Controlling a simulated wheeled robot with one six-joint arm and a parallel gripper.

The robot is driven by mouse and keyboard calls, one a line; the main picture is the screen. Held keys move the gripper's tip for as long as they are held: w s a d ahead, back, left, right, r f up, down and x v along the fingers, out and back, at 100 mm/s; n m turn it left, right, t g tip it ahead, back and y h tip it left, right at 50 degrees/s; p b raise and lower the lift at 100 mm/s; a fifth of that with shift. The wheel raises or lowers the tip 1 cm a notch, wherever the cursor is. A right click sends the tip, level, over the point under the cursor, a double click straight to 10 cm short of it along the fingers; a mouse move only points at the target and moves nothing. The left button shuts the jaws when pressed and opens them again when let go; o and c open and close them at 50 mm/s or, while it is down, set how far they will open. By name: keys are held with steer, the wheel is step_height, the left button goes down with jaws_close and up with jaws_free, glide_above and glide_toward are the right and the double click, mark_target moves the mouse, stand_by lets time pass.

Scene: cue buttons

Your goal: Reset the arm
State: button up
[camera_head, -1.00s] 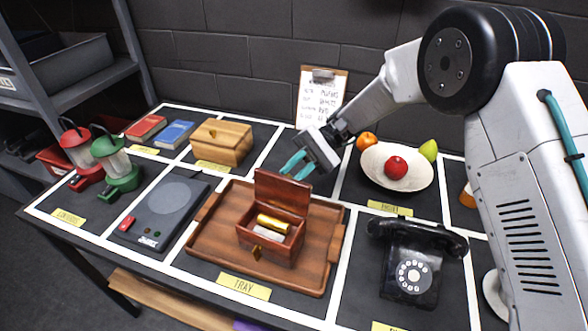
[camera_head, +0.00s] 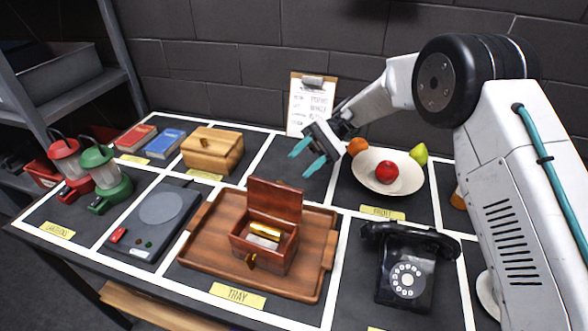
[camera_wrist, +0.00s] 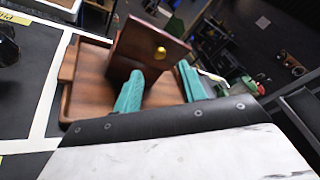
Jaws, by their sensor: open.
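My gripper (camera_head: 307,158) has teal fingers and is open and empty. In the head view it hangs above the table behind the wooden box, left of the fruit bowl. Its fingers (camera_wrist: 160,90) also show spread apart in the wrist view. The small wooden box (camera_head: 262,250) stands on the brown tray (camera_head: 206,246) with its lid (camera_head: 274,197) raised. A gold bar and a pale bar lie inside it. In the wrist view the raised lid (camera_wrist: 143,50) stands beyond the fingers, and part of the tray shows around it.
A fruit bowl (camera_head: 362,178) stands right of my gripper and a clipboard (camera_head: 311,104) leans behind it. A black telephone (camera_head: 407,275) is at the front right. A closed wooden box (camera_head: 212,150), books, lanterns and a grey device (camera_head: 157,222) stand to the left.

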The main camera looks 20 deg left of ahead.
steer(key=shift+w+d+r, duration=0.1)
steer(key=shift+w+d, duration=0.15)
steer(key=shift+w, duration=0.2)
step_height(320, 180, down, 4)
steer(key=s+d+m+t+h, duration=0.1)
steer(key=s+d, duration=0.1)
steer(key=s+d+r+m+t+h, duration=0.1)
steer(key=s+d+r+t, duration=0.25)
steer(key=d, duration=0.45)
steer(key=s+d+r+t+h, duration=0.1)
steer(key=s+d+r+t, duration=0.1)
steer(key=s+d+r, duration=0.45)
steer(key=s+d+r+m+t+h, duration=0.1)
steer(key=d+r+t+h, duration=0.15)
steer(key=d, duration=0.75)
steer(key=s+d+r+t, duration=0.2)
steer(key=s+d+t, duration=0.1)
steer(key=s+d, duration=0.4)
steer(key=s+d+r+m+t, duration=0.1)
steer(key=s+d+r+t, duration=0.2)
steer(key=s+d, duration=0.4)
steer(key=shift+s+m+t+h, duration=0.35)
steer(key=shift+s+t, duration=0.2)
steer(key=shift+t, duration=0.25)
